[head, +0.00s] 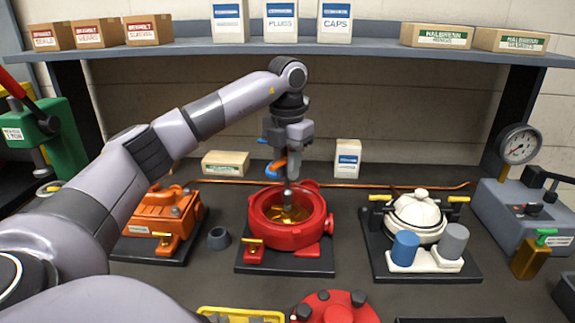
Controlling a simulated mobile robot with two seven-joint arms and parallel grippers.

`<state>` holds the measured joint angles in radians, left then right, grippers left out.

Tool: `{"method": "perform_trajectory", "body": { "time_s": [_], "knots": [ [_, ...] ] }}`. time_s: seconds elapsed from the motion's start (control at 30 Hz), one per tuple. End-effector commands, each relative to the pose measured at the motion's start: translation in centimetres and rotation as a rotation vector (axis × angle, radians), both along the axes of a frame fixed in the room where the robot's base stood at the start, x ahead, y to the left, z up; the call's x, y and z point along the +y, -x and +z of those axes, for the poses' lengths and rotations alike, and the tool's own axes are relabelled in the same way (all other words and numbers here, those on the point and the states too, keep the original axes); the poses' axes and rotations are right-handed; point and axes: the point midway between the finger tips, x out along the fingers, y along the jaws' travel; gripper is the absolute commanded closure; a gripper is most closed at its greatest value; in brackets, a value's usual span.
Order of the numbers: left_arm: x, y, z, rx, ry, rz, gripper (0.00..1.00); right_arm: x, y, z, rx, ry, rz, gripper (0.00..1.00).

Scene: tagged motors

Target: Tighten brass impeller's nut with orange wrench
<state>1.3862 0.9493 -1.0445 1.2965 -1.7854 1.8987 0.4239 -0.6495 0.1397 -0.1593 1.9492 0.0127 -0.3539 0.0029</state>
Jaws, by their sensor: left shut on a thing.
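The brass impeller (289,212) sits inside the open red pump housing (273,238) at the middle of the bench. My left gripper (285,160) points down above the housing and is shut on the orange wrench (279,166). A grey shaft reaches from the wrench area down to the impeller's centre. The nut is hidden at this contact, and I cannot tell whether the wrench is seated on it. My right gripper is not in view.
An orange motor (165,215) stands at left and a white-domed unit (414,213) at right. A grey gauge box (520,210) stands far right. A red cover (336,308) and yellow tray (240,315) lie in front. A shelf (300,47) with boxes spans the back.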

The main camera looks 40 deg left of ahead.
Motion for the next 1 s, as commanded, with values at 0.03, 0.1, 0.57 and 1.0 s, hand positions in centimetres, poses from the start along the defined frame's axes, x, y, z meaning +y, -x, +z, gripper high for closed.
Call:
{"method": "perform_trajectory", "body": {
  "time_s": [0.03,0.1,0.57,1.0],
  "knots": [
    [0.0,0.0,0.0,-0.001,0.001,-0.001,1.0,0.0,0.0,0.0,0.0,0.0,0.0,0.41],
    [0.0,0.0,0.0,-0.001,0.001,-0.001,1.0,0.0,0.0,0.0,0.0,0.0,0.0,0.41],
    [0.0,0.0,-1.0,0.0,0.0,-0.003,1.0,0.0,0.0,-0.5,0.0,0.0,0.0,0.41],
    [0.0,0.0,-2.4,-0.001,0.0,-0.003,1.0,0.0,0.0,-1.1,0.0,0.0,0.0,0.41]
  ]
}}
